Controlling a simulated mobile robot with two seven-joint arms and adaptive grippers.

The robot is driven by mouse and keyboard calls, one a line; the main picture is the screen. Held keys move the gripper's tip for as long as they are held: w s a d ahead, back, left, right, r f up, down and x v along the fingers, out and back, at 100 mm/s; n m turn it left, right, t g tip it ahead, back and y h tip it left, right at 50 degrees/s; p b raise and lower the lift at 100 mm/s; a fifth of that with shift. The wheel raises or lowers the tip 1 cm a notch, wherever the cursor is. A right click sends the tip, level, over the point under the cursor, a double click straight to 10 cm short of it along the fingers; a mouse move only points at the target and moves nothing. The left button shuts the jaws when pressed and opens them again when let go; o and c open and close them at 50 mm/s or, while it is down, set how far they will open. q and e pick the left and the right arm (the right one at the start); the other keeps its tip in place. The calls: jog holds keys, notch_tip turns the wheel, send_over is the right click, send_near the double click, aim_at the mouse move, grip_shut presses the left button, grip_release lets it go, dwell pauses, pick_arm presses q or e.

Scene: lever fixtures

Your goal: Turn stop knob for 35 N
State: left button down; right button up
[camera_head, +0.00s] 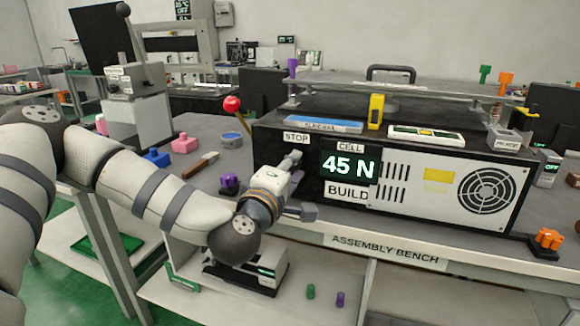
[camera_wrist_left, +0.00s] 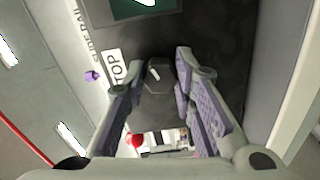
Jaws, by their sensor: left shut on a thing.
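The stop knob (camera_wrist_left: 158,78) is dark grey with a pale pointer mark, seen in the left wrist view between the two fingers of my left gripper (camera_wrist_left: 161,60). My left gripper is shut on it. In the head view my left gripper (camera_head: 293,160) reaches the left end of the machine's front panel, just below the STOP label (camera_head: 296,138), and hides the knob. The cell display (camera_head: 348,166) reads 45 N in pale characters on black. The STOP label also shows in the left wrist view (camera_wrist_left: 114,68), partly cut by a finger. My right gripper is not in view.
The black machine (camera_head: 440,155) stands on the assembly bench (camera_head: 390,250). A red ball-ended lever (camera_head: 232,104) rises at its left. A blue tray-like piece (camera_head: 318,124) and a yellow block (camera_head: 376,111) lie on top. Small coloured parts lie on the bench to the left.

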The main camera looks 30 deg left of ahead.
pick_arm(q)
jog(key=shift+r+n, duration=0.2)
jog(key=shift+n, duration=0.7)
jog(key=c, duration=1.3)
grip_release()
jog(key=shift+w+f, duration=0.1)
jog(key=shift+w, duration=0.05)
jog(key=shift+c, duration=0.2)
jog(key=v, duration=0.7)
jog(key=shift+s, duration=0.25)
